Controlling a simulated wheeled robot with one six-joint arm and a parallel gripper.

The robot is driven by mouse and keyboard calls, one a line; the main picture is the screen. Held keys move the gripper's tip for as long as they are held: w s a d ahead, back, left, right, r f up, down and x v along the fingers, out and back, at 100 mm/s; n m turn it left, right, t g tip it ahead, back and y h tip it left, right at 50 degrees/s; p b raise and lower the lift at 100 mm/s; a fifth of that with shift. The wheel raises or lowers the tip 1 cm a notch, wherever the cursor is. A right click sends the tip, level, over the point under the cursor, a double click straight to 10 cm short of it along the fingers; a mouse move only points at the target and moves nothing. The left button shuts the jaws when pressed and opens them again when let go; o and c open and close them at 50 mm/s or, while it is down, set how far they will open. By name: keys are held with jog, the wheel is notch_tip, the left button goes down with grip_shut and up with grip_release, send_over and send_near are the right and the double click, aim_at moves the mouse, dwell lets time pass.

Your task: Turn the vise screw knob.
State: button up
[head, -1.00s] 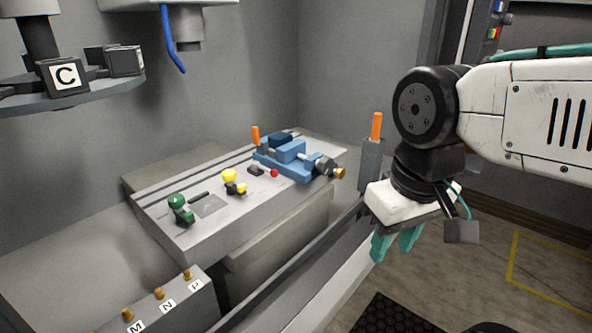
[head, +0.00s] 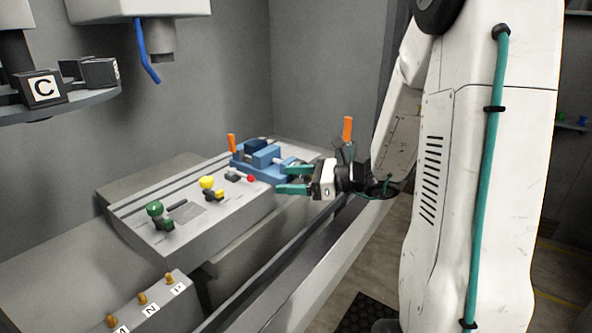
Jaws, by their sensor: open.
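The blue vise (head: 264,158) sits at the far right end of the grey slotted table. My gripper (head: 281,180) has two teal fingers, set apart and pointing left, just in front of the vise's right side. It is open, and nothing is visibly held. I cannot tell whether it touches the vise.
The slotted table (head: 205,232) also carries a green knob (head: 155,209), a yellow knob (head: 207,183) and a red knob (head: 251,179). Orange handles stand at the vise's left (head: 231,143) and behind my wrist (head: 348,130). A tool carousel (head: 60,106) hangs upper left.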

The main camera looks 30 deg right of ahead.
aim_at(301, 178)
jog(key=w+d+f+m+t+h, duration=0.2)
jog(key=d+f+m+t+h, duration=0.25)
jog(key=d+m, duration=0.55)
jog(key=shift+n+t+h, duration=0.25)
jog(key=shift+n+h, duration=0.2)
jog(key=shift+n, duration=0.35)
jog(key=w, duration=0.7)
jog(key=shift+w+a, duration=0.25)
jog(key=c, duration=1)
